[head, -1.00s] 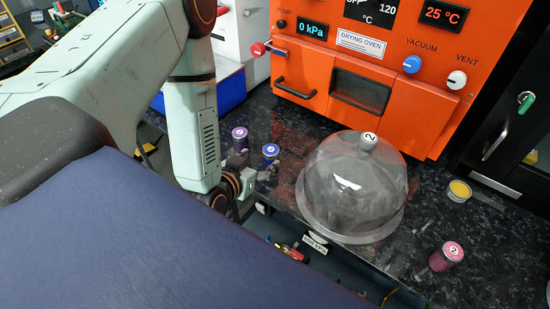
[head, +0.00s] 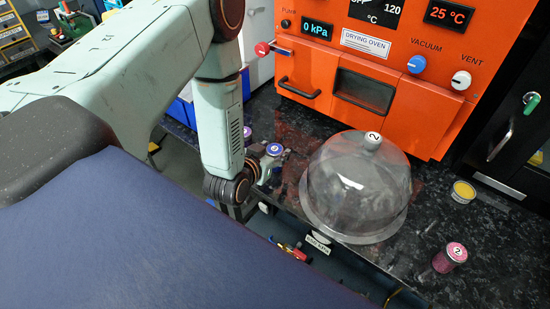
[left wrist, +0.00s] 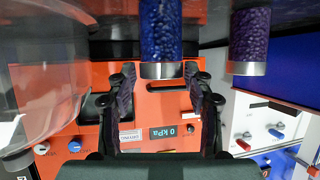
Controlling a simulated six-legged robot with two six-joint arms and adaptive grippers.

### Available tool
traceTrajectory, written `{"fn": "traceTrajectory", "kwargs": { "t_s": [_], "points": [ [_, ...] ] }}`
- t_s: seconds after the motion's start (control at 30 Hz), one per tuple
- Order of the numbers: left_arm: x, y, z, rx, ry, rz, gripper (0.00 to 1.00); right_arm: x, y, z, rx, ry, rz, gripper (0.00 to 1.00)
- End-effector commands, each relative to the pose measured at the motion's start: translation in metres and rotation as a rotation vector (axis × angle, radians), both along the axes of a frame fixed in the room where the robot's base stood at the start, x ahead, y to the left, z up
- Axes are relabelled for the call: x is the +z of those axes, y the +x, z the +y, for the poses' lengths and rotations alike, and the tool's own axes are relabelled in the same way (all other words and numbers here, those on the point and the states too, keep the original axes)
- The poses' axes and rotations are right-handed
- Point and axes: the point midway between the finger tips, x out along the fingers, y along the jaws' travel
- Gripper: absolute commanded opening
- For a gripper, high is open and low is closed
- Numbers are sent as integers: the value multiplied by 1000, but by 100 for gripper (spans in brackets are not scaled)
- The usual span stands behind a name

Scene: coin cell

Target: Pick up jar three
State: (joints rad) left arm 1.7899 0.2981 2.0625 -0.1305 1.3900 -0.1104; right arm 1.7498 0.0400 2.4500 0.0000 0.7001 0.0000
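A jar with a blue lid label (head: 273,150) stands on the dark counter left of the glass dome. Its number is too small to read. My left gripper (head: 271,163) is at this jar in the head view and partly covers it. In the left wrist view, which is upside down, the blue-filled jar (left wrist: 160,30) is straight ahead of the open fingers (left wrist: 159,80), its silver lid near the fingertips. I cannot tell whether they touch it. A purple jar (head: 247,133) stands just behind, partly hidden by my arm; it also shows in the left wrist view (left wrist: 249,40).
A clear dome (head: 352,195) labelled 2 stands right of the blue jar. A pink jar (head: 449,257) labelled 2 and a small yellow-topped tin (head: 463,192) are farther right. The orange drying oven (head: 390,90) closes off the back. The counter's front edge is near my gripper.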

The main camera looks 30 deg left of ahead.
Motion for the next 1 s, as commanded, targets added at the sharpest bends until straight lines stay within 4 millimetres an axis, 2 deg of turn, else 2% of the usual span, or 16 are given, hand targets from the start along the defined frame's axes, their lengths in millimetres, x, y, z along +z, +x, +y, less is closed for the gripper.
{"fn": "traceTrajectory", "kwargs": {
  "t_s": [0.07, 0.5, 0.77, 0.87, 1.0],
  "points": [
    [0, 0, 0, 0, 0, 0, 43, 0, 0, 0, 0, 0, 0, 56],
    [0, 0, 0, 1, 0, 0, 6, 0, 0, 0, 0, 0, 0, 56],
    [4, 0, 1, 1, 0, -1, 6, 1, 0, 0, 0, 0, 0, 56],
    [16, 1, 1, 3, -1, -2, 6, 3, 0, 0, 0, 0, 0, 56],
    [45, 1, 1, 4, -2, -5, 6, 9, 0, 0, 0, 0, 0, 56]
  ]
}}
